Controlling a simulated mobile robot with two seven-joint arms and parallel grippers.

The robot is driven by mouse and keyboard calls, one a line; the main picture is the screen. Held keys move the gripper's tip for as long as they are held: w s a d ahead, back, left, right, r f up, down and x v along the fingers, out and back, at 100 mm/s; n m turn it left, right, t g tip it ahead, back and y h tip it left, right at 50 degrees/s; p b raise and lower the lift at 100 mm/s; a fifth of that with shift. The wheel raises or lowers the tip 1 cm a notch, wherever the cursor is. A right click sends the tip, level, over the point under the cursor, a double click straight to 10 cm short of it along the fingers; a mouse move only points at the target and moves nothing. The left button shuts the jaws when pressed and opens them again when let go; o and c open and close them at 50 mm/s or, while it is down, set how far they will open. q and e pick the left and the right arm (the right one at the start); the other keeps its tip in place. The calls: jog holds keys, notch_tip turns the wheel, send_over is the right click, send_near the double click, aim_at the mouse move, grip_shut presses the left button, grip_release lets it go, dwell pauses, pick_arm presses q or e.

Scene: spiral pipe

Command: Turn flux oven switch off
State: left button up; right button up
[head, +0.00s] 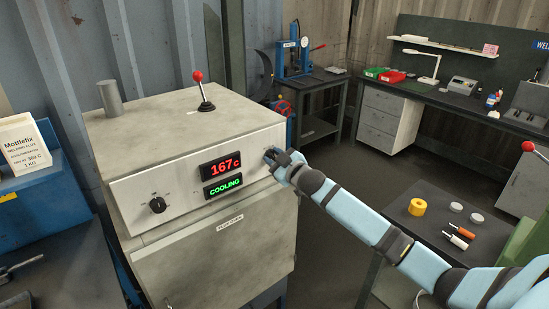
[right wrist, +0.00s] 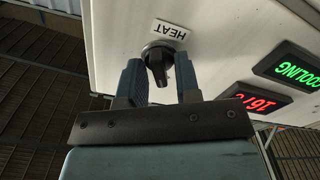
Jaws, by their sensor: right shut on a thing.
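The flux oven (head: 215,245) is a pale metal box with a sloped control panel. Its red display (head: 224,165) reads 167 C, and the green display (head: 223,187) below reads COOLING. A black rotary knob (head: 157,204) is on the panel's left part, its small markings unreadable. My right gripper (head: 272,157) is at the panel's right end and hides most of the knob there. In the right wrist view, my right gripper (right wrist: 158,80) has its fingers on both sides of this black knob (right wrist: 157,58), shut on it, beside a HEAT label (right wrist: 169,29). My left gripper is not in view.
A lever with a red ball (head: 198,77) and a grey cylinder (head: 110,98) stand on the oven top. A blue bench with a flux box (head: 25,145) is at left.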

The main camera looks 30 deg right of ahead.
dwell(0.5)
jog(key=o, duration=0.6)
jog(key=shift+c, duration=0.2)
jog(key=s+d+b, duration=0.1)
jog(key=s+b, duration=0.2)
jog(key=s, duration=1)
jog(key=shift+s, duration=0.4)
jog(key=s+a+f+m+g, duration=0.1)
jog(key=s+a+f, duration=0.3)
jog(key=f, duration=0.3)
jog(key=s+a+f+g, duration=0.2)
jog(key=s+a+f, duration=0.1)
jog(key=f, duration=0.4)
jog(key=s+a+f+m+g, duration=0.1)
jog(key=s+a+f, duration=0.3)
jog(key=f, duration=0.3)
jog(key=s+a+f+m+g+y, duration=0.1)
jog(key=s+a+f+g, duration=0.2)
jog(key=s+a+f, duration=0.7)
jog(key=s+a, duration=0.3)
jog(key=shift+s+a+m+y, duration=0.15)
jog(key=shift+s+m+y, duration=0.15)
jog(key=shift+s+m, duration=0.1)
